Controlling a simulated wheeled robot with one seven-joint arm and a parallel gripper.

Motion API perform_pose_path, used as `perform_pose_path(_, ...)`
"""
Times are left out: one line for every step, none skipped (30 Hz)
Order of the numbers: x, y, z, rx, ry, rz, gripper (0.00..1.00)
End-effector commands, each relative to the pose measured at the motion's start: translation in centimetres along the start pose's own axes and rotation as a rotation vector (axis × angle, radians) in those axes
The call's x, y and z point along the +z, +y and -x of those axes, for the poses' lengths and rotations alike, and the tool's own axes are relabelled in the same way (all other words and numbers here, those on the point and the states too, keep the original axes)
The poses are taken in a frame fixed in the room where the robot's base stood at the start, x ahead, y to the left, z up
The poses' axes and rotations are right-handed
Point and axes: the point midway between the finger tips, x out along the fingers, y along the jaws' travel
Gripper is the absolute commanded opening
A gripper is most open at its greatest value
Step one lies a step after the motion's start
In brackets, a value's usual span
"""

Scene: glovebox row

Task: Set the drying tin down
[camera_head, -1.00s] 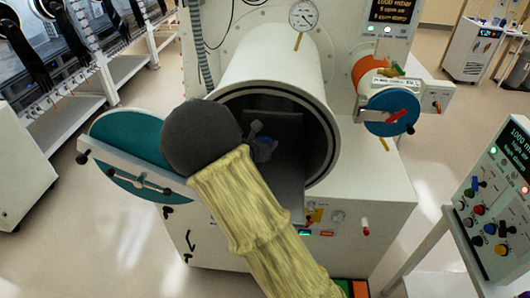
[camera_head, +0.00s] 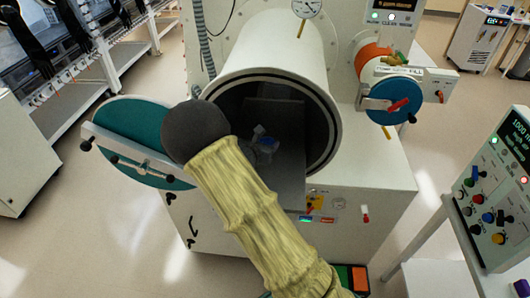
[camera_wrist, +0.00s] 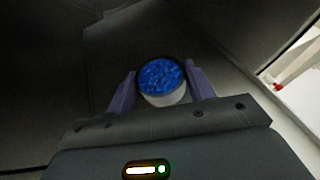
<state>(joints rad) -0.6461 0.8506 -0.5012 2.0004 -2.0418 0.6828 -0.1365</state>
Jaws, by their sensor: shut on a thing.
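The drying tin (camera_wrist: 165,97) is a small round white tin full of blue beads, upright in the wrist view. My gripper (camera_wrist: 161,74) is shut on it, with one finger on each side. My forearm partly covers the gripper there. I cannot tell whether the tin's base touches the tray.
The antechamber's teal round door (camera_head: 130,120) stands open at left, close to my arm. A smaller port with a blue door (camera_head: 390,103) is at right. A control panel stand (camera_head: 500,190) is at far right. The tray around the tin looks bare.

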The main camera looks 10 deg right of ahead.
Motion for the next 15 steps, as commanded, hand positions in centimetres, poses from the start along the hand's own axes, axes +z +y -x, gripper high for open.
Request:
perform_pose_path(-0.1,0.0,-0.1,0.0,0.0,0.001,0.29)
perform_pose_path(-0.2,0.0,-0.1,-0.001,0.0,0.001,0.29)
perform_pose_path(-0.5,0.0,-0.2,-0.001,0.0,0.001,0.29)
perform_pose_path(-0.8,0.0,-0.3,-0.002,0.001,0.002,0.29)
perform_pose_path(-1.2,-0.1,-0.5,-0.002,0.001,0.003,0.29)
perform_pose_path(-1.7,-0.1,-0.7,-0.002,0.001,0.003,0.29)
perform_pose_path(-2.0,-0.1,-0.9,-0.002,0.0,0.004,0.29)
perform_pose_path(-2.4,0.0,-1.0,-0.001,0.0,0.004,0.29)
perform_pose_path(-2.9,0.0,-1.2,-0.001,0.001,0.004,0.29)
perform_pose_path(-3.2,0.0,-1.3,-0.001,0.001,0.003,0.29)
perform_pose_path(-3.4,0.0,-1.4,-0.001,0.001,0.001,0.29)
perform_pose_path(-3.6,0.0,-1.5,-0.001,0.0,0.0,0.29)
perform_pose_path(-3.8,-0.1,-1.6,-0.001,0.0,0.0,0.29)
perform_pose_path(-3.8,0.0,-1.6,-0.001,-0.001,0.0,0.29)
perform_pose_path(-3.8,0.0,-1.6,0.0,-0.001,-0.001,0.29)
